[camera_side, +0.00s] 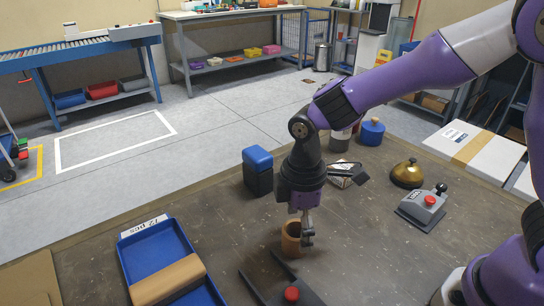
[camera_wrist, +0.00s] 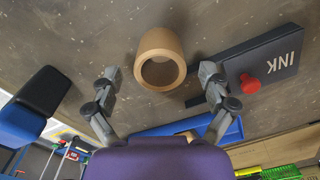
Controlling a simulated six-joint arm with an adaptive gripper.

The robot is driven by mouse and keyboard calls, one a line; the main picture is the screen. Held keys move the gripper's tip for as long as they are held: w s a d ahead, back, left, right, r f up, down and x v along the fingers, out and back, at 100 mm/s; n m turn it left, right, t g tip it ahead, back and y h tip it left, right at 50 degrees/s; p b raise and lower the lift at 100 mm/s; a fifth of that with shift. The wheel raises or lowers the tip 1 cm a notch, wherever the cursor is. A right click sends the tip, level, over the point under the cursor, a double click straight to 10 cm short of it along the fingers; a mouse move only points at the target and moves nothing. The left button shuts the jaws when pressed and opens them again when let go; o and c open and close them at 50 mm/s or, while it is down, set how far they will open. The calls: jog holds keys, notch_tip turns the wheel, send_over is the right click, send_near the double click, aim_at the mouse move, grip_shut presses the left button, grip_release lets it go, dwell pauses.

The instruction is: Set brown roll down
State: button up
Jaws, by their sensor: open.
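A brown roll (camera_side: 290,240) stands on end on the dark tabletop beneath my gripper (camera_side: 304,232). In the wrist view the roll (camera_wrist: 160,48) shows its round hole and sits between and slightly beyond the two spread fingertips, with a gap on each side. My gripper is open and holds nothing. In the side view the fingers partly cover the roll's right side. Another brown roll-like piece (camera_side: 168,281) lies across the blue tray (camera_side: 127,262) at the lower left.
A dark pad marked INK (camera_wrist: 285,55) with a red knob (camera_wrist: 250,84) lies close to the right finger. A blue-topped dark block (camera_side: 258,172), a brass bell (camera_side: 407,174) and a grey device with a red knob (camera_side: 424,207) stand around. Table between tray and roll is clear.

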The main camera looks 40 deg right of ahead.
notch_tip(320, 180, up, 11)
jog(key=s+d+r+m+t, duration=0.2)
jog(key=s+d+m+t, duration=0.3)
jog(key=s+d+m, duration=0.3)
jog(key=shift+s+d+r+m+t, duration=0.3)
jog(key=shift+d+m, duration=1.9)
jog(key=shift+m, duration=0.1)
